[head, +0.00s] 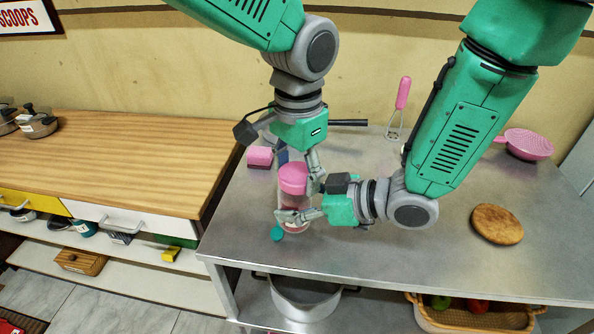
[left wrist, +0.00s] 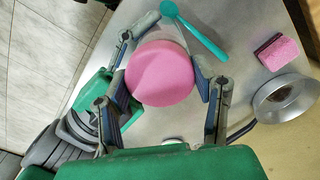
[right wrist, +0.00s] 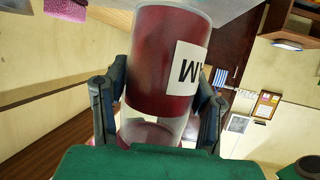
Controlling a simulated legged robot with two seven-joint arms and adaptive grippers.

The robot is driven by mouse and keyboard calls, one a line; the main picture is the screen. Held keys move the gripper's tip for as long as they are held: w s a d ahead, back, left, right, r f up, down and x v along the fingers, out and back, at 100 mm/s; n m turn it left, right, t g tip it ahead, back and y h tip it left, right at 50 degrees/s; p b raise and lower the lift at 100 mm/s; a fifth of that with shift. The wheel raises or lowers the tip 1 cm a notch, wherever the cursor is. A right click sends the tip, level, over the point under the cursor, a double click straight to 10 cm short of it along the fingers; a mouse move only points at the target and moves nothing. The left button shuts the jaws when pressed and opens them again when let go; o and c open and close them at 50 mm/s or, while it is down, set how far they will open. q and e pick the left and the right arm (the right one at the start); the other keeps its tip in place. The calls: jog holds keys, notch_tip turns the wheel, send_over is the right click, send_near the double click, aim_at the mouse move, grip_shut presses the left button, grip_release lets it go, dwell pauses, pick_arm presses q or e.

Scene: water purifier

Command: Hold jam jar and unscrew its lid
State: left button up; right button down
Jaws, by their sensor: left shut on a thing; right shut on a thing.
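The jam jar (head: 294,223) stands upright near the front left of the metal table, with a pink lid (head: 293,174) on top. My left gripper (head: 303,178) comes down from above and is shut on the lid. In the left wrist view the lid (left wrist: 160,75) sits between both fingers. My right gripper (head: 298,212) comes in from the right, level, and is shut around the jar's body. In the right wrist view the red jar (right wrist: 160,60) with its white label (right wrist: 186,68) lies between the fingers. The far fingers are partly hidden in the head view.
A teal spoon (left wrist: 195,30) lies close to the jar. A pink sponge (head: 260,156) and a pan (left wrist: 285,98) are behind it. The table's front edge is close.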

pick_arm(q)
jog(key=shift+r, duration=0.1)
jog(key=shift+r, duration=1)
